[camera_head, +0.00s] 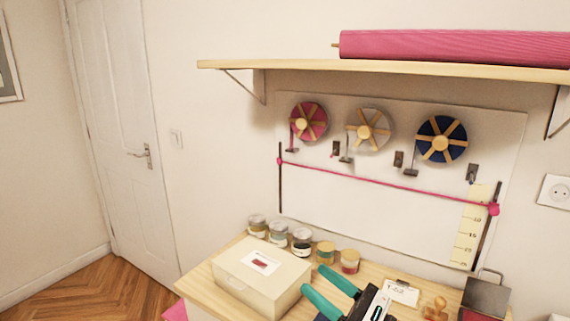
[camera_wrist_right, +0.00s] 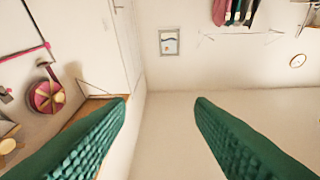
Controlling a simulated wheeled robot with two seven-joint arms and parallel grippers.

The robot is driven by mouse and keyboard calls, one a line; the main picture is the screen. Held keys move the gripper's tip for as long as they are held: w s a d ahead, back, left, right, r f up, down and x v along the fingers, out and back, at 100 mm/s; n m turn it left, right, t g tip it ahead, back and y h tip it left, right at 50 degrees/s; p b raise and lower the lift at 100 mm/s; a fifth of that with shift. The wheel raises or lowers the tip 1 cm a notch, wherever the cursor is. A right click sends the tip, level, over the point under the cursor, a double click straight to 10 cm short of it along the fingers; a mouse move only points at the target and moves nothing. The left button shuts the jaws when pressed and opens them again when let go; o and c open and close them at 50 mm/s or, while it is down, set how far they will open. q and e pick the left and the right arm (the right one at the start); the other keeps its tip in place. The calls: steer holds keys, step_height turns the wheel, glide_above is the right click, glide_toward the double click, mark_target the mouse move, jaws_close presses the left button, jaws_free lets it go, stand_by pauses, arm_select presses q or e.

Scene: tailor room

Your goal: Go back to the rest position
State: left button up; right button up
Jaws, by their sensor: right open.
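My right gripper (camera_head: 315,278) comes in at the bottom of the head view, in front of the wooden table (camera_head: 206,286). Its two green fingers are apart, with nothing between them. In the right wrist view the same gripper (camera_wrist_right: 160,101) has its green ribbed fingers spread wide, with only the pale wall and room beyond. My left gripper is not in view.
On the table are a cream box (camera_head: 262,285) left of my right gripper, several jars and a wooden stamp (camera_head: 434,309). Floor (camera_head: 85,288) near the door is clear.

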steer(key=d+f+m+t+h, duration=0.4)
steer(key=m+h, duration=0.4)
steer(key=m, duration=0.5)
steer(key=d+f+m+t+h, duration=0.3)
steer(key=d+m+h, duration=0.4)
steer(key=m, duration=0.6)
steer(key=s+d+f+m+g+h, duration=0.4)
steer(key=s+f+m+g, duration=0.1)
steer(key=f+m, duration=0.45)
steer(key=s+a+f+m+g+y, duration=0.1)
steer(key=s+f+m+g, duration=0.4)
steer(key=s, duration=0.5)
steer(key=s+f+m+g, duration=0.4)
steer(key=s+f+g, duration=0.25)
steer(key=s, duration=0.25)
step_height(320, 180, down, 29)
steer(key=s+g, duration=0.1)
steer(key=s, duration=0.2)
steer(key=s+d+f+g, duration=0.1)
steer(key=s+d+f, duration=0.1)
steer(key=s+f, duration=1.1)
steer(key=shift+s+d+f+n, duration=0.25)
steer(key=shift+s+d+n, duration=0.15)
steer(key=shift+s, duration=0.45)
